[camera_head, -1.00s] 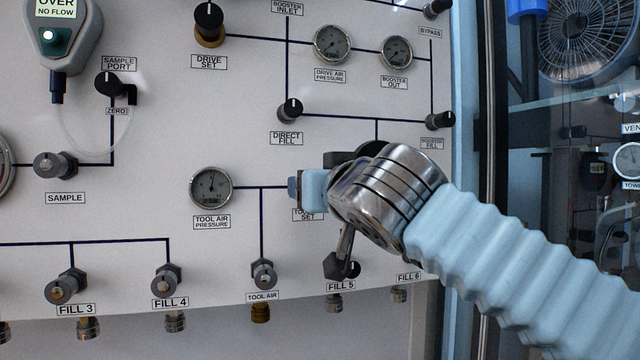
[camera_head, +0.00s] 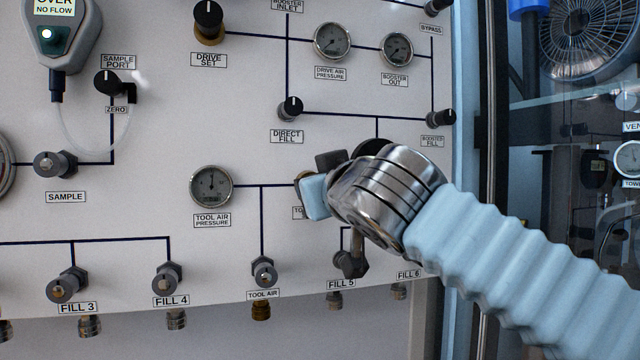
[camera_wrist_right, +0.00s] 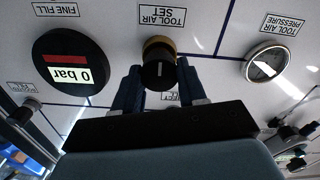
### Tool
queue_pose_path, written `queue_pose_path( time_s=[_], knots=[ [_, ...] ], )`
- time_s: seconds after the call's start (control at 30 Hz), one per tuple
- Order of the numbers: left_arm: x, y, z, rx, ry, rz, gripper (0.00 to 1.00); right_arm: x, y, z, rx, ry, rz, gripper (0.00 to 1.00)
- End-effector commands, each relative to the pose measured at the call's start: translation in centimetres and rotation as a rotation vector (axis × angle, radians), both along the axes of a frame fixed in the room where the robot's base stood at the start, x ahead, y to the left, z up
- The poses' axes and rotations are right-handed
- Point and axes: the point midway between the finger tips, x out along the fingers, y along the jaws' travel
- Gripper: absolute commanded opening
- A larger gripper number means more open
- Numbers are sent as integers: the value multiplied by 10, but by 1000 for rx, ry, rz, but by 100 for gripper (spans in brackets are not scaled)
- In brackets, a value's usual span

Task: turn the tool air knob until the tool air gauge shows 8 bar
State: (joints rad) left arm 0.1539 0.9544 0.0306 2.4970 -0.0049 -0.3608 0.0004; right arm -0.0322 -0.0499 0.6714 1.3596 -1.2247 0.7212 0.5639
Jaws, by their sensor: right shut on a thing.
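The tool air knob (camera_wrist_right: 158,72), black with a brass collar and a pale index line, sits between the fingers of my right gripper (camera_wrist_right: 160,88) in the right wrist view. The gripper is shut on it. In the head view my right gripper (camera_head: 312,180) hides most of the knob and part of its label. The gauge also shows in the right wrist view (camera_wrist_right: 267,65). My left gripper is not in view.
The drive set knob (camera_head: 209,20) and direct fill knob (camera_head: 290,108) are above. The tool air valve (camera_head: 264,272) and fill 5 valve (camera_head: 351,262) are below. A display (camera_wrist_right: 72,62) reading 0 bar stands beside the knob in the wrist view.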

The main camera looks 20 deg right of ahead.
Motion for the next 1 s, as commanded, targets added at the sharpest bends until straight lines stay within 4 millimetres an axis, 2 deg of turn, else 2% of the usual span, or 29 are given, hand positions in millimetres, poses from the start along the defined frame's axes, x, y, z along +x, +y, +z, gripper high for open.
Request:
queue_pose_path(
  time_s=[0.13, 0.17, 0.3, 0.67, 0.77, 1.0],
  knots=[
    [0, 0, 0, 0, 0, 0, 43, 0, 0, 0, 2, -1, 0, 11],
    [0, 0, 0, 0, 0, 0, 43, 0, 0, 0, 2, -1, 0, 46],
    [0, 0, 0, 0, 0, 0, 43, 0, 0, 0, 3, -1, 0, 66],
    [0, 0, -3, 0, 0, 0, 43, -6, 0, -1, 3, -1, 0, 66],
    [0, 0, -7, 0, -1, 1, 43, -21, -1, -1, 2, -3, 0, 66],
    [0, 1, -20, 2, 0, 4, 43, -80, -2, -1, 3, -5, 0, 66]
  ],
)
